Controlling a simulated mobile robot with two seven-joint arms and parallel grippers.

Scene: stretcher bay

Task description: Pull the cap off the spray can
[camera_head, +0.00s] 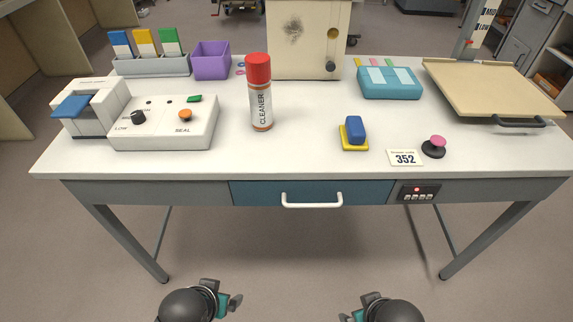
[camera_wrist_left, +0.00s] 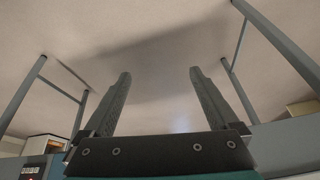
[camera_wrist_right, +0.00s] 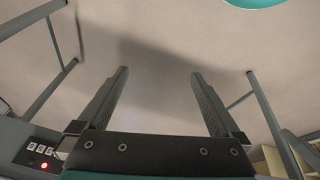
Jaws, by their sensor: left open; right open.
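The spray can (camera_head: 261,106) stands upright on the table, left of the middle, with a white body marked CLEANER and an orange band. Its red cap (camera_head: 258,68) sits on top. My left gripper (camera_head: 222,300) is low in front of the table, below the tabletop and far from the can. It is open and empty, its two fingers apart in the left wrist view (camera_wrist_left: 158,85). My right gripper (camera_head: 358,304) is likewise low in front of the table. It is open and empty in the right wrist view (camera_wrist_right: 158,85).
Left of the can is a sealing machine (camera_head: 170,138); behind it stand a purple bin (camera_head: 211,61) and a beige cabinet (camera_head: 290,40). To the right are a blue block on a yellow base (camera_head: 354,131), a teal box (camera_head: 390,90) and a tan tray (camera_head: 490,85). The table's front centre is clear.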

